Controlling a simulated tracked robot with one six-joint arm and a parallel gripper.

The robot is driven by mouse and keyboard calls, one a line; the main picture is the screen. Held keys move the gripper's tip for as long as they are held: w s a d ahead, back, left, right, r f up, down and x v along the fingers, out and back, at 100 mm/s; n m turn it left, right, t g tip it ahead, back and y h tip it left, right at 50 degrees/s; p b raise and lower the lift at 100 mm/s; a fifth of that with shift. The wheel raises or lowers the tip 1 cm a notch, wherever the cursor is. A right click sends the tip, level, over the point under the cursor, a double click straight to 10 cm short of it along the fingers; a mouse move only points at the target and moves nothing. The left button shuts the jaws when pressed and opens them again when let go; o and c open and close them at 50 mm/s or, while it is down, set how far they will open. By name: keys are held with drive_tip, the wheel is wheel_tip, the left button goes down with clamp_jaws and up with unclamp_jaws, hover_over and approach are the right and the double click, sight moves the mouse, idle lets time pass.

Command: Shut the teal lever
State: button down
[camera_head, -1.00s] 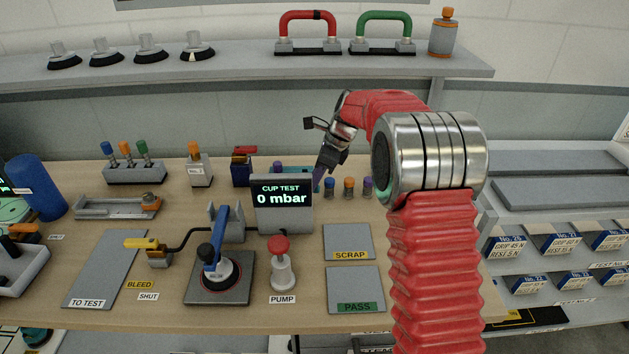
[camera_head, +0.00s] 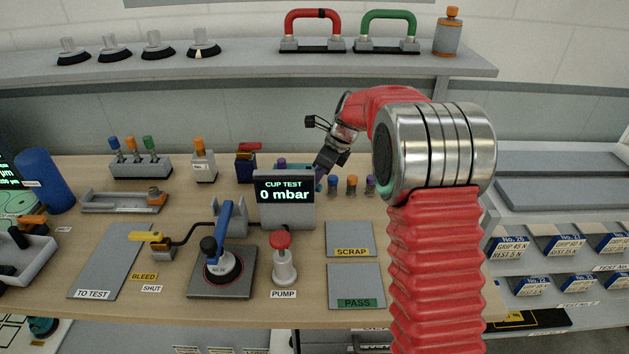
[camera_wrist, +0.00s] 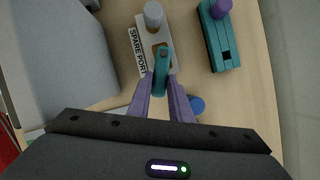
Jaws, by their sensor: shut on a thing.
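The teal lever (camera_wrist: 161,72) shows in the wrist view, lying over a white block marked SPARE PORT (camera_wrist: 139,48). My gripper (camera_wrist: 161,98) has its two purple fingers closed on the near end of the lever. The lever's far end lies over a tan part of the block, beside a grey cylinder. In the head view my gripper (camera_head: 322,172) is behind the right edge of the CUP TEST display (camera_head: 286,213), which hides the lever and most of the port there.
A teal block (camera_wrist: 218,45) with a purple knob stands right of the port in the wrist view. Several coloured-top pegs (camera_head: 351,186) stand right of my gripper. A yellow lever (camera_head: 146,237) and a red-topped pump (camera_head: 281,245) are in front.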

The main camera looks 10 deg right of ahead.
drive_tip(key=c, duration=1.6)
unclamp_jaws()
drive_tip(key=shift+d+r, duration=0.1)
drive_tip(key=v, duration=1.3)
drive_tip(key=shift+d+r, duration=0.1)
drive_tip(key=shift+r, duration=0.1)
drive_tip(key=shift+c, duration=0.2)
